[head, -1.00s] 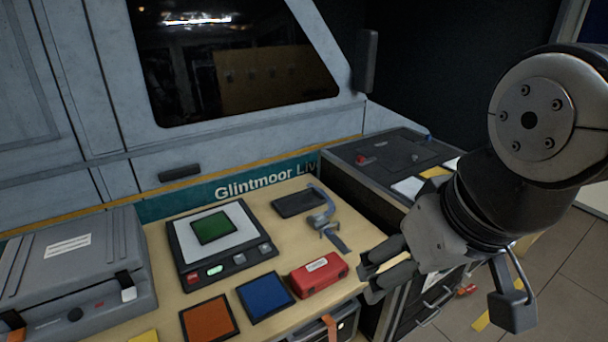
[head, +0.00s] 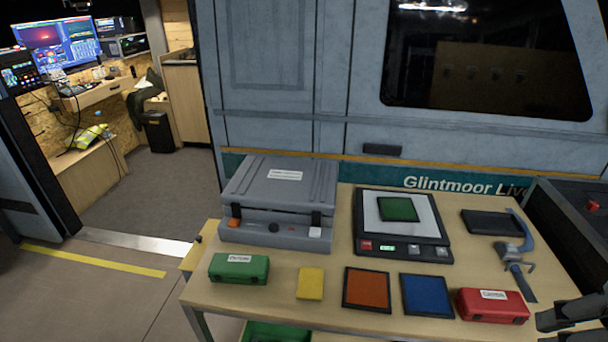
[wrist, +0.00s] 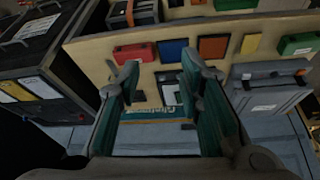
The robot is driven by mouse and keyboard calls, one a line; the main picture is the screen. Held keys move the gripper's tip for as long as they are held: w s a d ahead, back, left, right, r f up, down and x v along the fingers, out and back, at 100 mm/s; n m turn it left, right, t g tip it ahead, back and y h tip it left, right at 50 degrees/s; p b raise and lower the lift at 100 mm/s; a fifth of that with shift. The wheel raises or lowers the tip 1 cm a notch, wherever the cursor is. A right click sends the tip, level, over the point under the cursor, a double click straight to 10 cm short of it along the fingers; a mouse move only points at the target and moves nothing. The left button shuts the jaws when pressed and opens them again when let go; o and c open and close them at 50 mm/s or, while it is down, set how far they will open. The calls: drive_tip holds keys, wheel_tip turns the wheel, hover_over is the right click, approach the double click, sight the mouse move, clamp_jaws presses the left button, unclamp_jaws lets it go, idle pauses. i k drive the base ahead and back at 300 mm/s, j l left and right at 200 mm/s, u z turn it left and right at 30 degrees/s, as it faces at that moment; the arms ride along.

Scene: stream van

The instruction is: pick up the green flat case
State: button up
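A green flat square case (head: 397,209) with a dark edge lies on the white plate of a black scale-like device (head: 372,243) on the table. A second green case (head: 239,268), a boxy one with a white label, lies at the table's front left; it also shows at the right of the wrist view (wrist: 299,44). My gripper (head: 556,322) is at the lower right corner of the head view, near the red case. In the wrist view its two fingers (wrist: 158,70) are spread with nothing between them. The flat green case cannot be made out there.
On the table (head: 330,300) are a yellow block (head: 311,284), orange (head: 366,290) and blue (head: 427,296) flat squares, a red labelled case (head: 491,306), a grey equipment case (head: 275,205), a black tablet-like slab (head: 490,222) and a blue-grey clamp (head: 512,255). The wall stands behind.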

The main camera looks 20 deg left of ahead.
sight(224, 268)
drive_tip(key=u, duration=1.25)
drive_tip(key=i+j+z, duration=0.25)
drive_tip(key=z, duration=0.2)
drive_tip(key=i+j+z, duration=0.15)
drive_tip(key=j+z, duration=0.3)
